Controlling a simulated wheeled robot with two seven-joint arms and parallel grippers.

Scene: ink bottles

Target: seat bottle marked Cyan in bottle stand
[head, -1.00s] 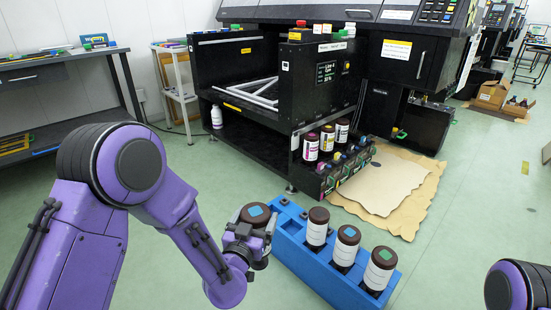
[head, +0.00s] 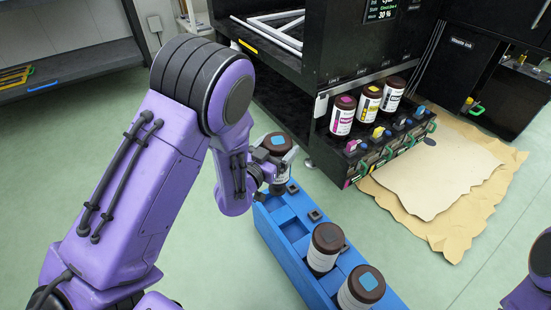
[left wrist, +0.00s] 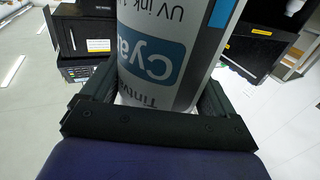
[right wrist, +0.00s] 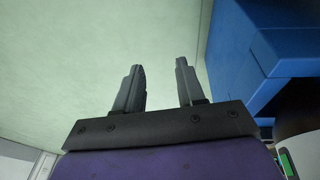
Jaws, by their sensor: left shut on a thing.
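My left gripper (head: 270,162) is shut on a bottle (head: 277,143) with a dark cap and a blue square on top. In the left wrist view the white label of the held bottle (left wrist: 165,60) reads Cyan, upside down. In the head view it is upright, by the far end of the blue crate; I cannot tell its height. The black stand (head: 372,155) under the printer holds a row of magenta (head: 342,117), yellow (head: 367,104) and black-labelled (head: 391,96) bottles. My right gripper (right wrist: 160,88) is open and empty in the right wrist view.
The blue crate (head: 290,222) on the floor holds two visible dark-capped bottles, (head: 325,247) and (head: 361,290), with empty slots at its far end. Coloured connectors line the stand's front. Cardboard sheets (head: 440,180) lie on the floor to its right. Green floor is open between crate and stand.

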